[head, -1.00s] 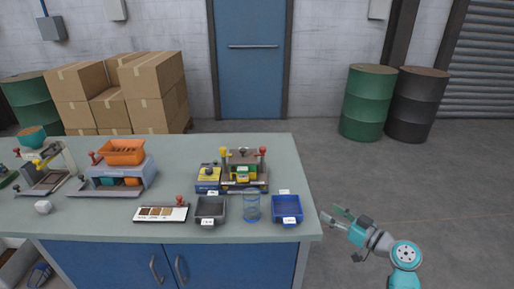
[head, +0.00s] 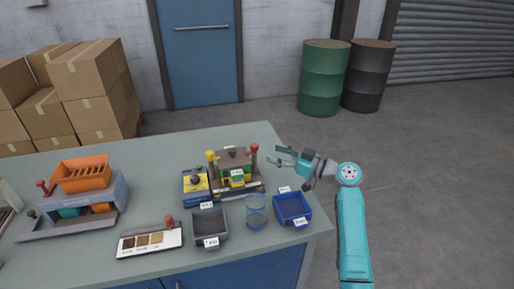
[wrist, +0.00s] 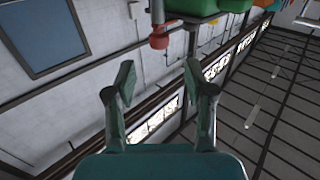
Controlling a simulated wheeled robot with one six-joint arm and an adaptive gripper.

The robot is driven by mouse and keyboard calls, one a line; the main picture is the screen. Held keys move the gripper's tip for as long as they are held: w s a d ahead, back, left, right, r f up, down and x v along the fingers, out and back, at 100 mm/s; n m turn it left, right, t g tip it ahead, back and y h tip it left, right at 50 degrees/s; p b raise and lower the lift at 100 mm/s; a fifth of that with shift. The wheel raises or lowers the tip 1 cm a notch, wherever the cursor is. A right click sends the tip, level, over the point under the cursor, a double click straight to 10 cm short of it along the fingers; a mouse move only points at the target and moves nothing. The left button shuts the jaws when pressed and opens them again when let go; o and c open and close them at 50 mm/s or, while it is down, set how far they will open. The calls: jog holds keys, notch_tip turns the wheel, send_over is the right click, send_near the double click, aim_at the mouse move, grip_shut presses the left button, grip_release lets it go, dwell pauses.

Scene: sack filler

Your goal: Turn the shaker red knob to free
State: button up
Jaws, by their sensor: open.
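A bench unit (head: 236,172) with a yellow knob (head: 211,156) on its left post and a red knob (head: 254,148) on its right post stands near the bench's right end. A blue-grey machine with an orange hopper (head: 82,174) stands at the left, with another red knob (head: 42,184). No readable label shows which is the shaker. My gripper (head: 273,155) is open and empty, just right of the bench unit's red knob. In the wrist view, a red knob (wrist: 159,42) on a post is ahead of my open fingers (wrist: 159,80), apart from them.
A sample strip (head: 150,240) with a red knob lies further left.

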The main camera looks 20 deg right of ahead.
aim_at(252, 149)
jog(key=x, duration=0.6)
jog(key=shift+w+a, duration=0.25)
jog(key=shift+w, duration=0.1)
jog(key=shift+c, duration=0.3)
grip_shut()
